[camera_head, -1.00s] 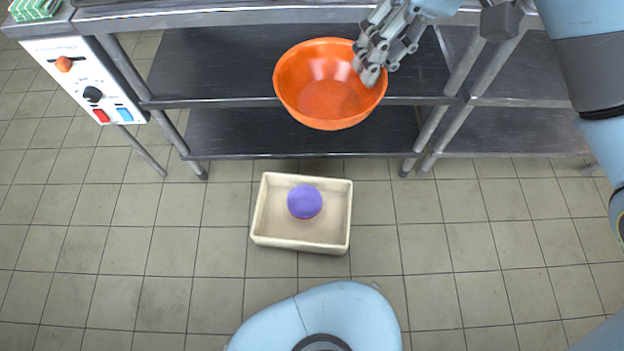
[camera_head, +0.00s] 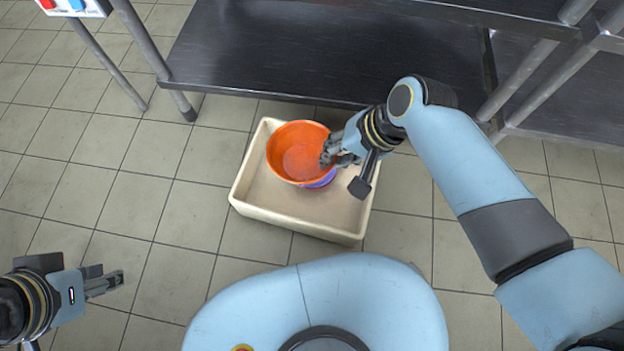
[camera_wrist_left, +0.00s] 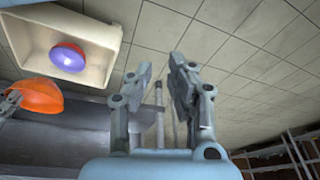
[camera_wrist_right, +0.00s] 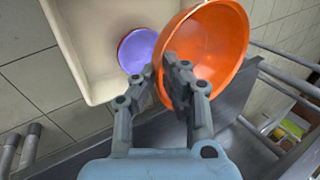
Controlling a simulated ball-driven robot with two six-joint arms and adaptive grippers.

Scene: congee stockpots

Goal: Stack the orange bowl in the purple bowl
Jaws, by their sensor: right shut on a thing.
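The orange bowl (camera_head: 296,146) is held by its right rim in my right gripper (camera_head: 328,154), which is shut on it. The orange bowl is above the tray and overlaps the purple bowl (camera_head: 322,182), hiding most of it in the head view. In the right wrist view, the orange bowl (camera_wrist_right: 222,50) is tilted to the right of the purple bowl (camera_wrist_right: 136,50). In the left wrist view, the orange bowl (camera_wrist_left: 42,97) shows apart from the purple bowl (camera_wrist_left: 68,57). My left gripper (camera_head: 119,278) is open and empty at lower left; its fingers are apart in its wrist view (camera_wrist_left: 166,68).
The purple bowl is in a cream tray (camera_head: 250,205) with raised walls. A dark metal shelf (camera_head: 330,60) with round legs stands behind the tray. A panel with knobs (camera_head: 75,6) is at top left. The tiled floor (camera_head: 140,190) is clear left of the tray.

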